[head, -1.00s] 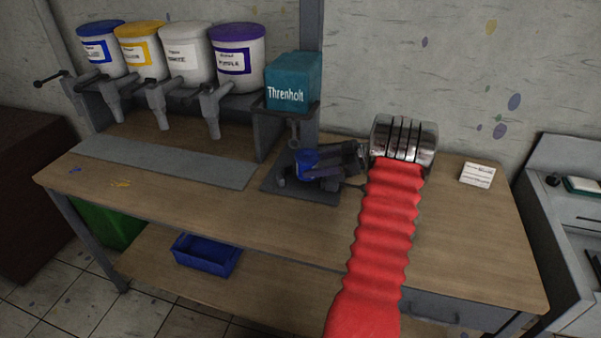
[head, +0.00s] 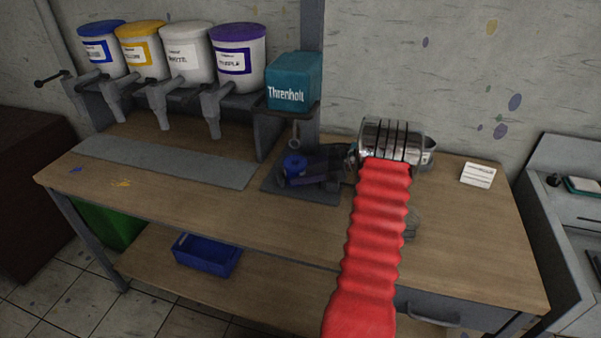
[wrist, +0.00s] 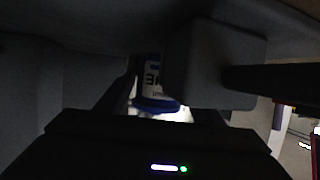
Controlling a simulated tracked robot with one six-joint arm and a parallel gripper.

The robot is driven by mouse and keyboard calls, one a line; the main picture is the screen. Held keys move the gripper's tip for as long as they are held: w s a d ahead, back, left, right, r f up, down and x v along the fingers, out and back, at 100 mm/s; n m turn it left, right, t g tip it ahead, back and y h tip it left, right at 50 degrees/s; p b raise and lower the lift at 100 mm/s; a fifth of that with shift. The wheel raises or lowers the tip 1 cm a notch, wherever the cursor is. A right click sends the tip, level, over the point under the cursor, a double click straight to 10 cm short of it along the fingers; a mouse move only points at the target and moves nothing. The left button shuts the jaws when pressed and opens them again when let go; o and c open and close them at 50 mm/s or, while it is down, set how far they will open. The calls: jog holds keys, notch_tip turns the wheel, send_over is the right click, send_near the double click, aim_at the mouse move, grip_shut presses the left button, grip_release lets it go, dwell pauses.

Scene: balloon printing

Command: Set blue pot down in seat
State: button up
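The blue pot (head: 294,165) is small and round-topped, over the dark base plate at the foot of the grey post in the head view. My gripper (head: 312,172) reaches it from the right and appears shut on it; the fingers are dark and partly merge with the station behind. The seat is hidden by the pot and gripper, so I cannot tell whether the pot touches it. In the wrist view, a white and blue lettered surface (wrist: 155,85) shows between dark shapes; much of that view is dark.
The teal box (head: 293,82) is on the post just above. Several paint buckets (head: 187,55) with taps stand at the back left over a grey strip (head: 165,162). A white card (head: 477,175) lies at the right. The front of the bench top (head: 240,215) is clear.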

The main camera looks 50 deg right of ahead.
jog(key=shift+o, duration=1.2)
jog(key=v, duration=1.2)
jog(key=shift+w+r, duration=0.1)
jog(key=shift+w, duration=0.05)
